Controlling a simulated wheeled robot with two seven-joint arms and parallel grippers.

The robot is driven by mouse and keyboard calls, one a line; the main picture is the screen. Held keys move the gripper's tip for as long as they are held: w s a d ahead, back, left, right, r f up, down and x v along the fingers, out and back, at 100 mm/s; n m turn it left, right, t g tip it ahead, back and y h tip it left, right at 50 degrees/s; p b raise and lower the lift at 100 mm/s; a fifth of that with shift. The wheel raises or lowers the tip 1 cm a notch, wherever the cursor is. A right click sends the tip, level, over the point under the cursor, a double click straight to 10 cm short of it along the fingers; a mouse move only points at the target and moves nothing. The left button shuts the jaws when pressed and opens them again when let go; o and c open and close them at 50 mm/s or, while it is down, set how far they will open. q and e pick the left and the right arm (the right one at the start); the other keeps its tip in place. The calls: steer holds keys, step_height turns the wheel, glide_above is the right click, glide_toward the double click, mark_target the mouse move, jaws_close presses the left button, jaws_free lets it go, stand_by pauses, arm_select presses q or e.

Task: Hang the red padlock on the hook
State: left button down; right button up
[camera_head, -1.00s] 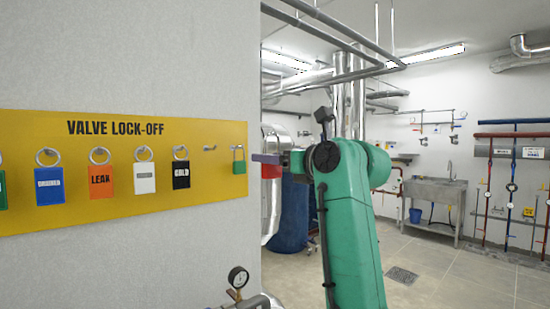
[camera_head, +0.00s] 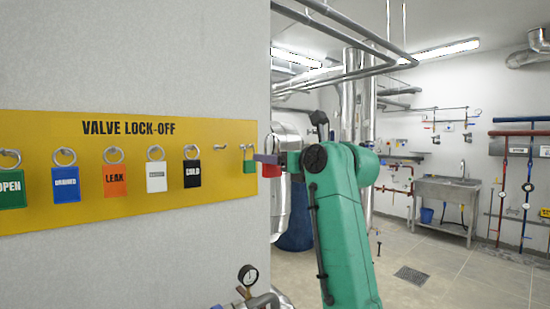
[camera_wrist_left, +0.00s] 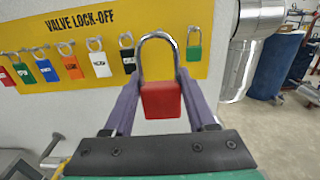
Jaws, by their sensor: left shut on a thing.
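The red padlock (camera_head: 271,171) is in my left gripper (camera_head: 268,159), just beside the right end of the yellow board. In the left wrist view the padlock (camera_wrist_left: 161,101) hangs upright between the purple fingers of the gripper (camera_wrist_left: 158,90), shackle up. The fingers are shut on it. The bare hook (camera_head: 219,148) sticks out of the board between the black padlock and the green padlock at the right end. In the wrist view I cannot make this hook out behind the shackle. The padlock is apart from the hook. My right gripper is out of view.
The yellow board (camera_head: 100,200) on the wall carries several hung padlocks, including a black one (camera_head: 192,174) and a green one (camera_head: 250,167) beside the bare hook. A gauge (camera_head: 248,276) stands on pipework below. Floor lies open to the right.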

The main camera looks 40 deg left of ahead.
arm_select(q)
steer(key=shift+w+a+f+p, duration=0.2)
steer(key=shift+w+a+p, duration=0.6)
steer(key=shift+a+p, duration=2.4)
steer(key=shift+w+a+f+p, duration=0.25)
steer(key=shift+w+a+p, duration=0.7)
steer(key=shift+a, duration=4.3)
steer(key=shift+w+a+f+p, duration=0.2)
steer(key=shift+w+a+p, duration=0.45)
steer(key=shift+a+p, duration=2.65)
steer(key=shift+a+f+b, duration=0.1)
steer(key=shift+a+b, duration=0.6)
steer(key=shift+a, duration=0.5)
steer(key=shift+a+f, duration=0.1)
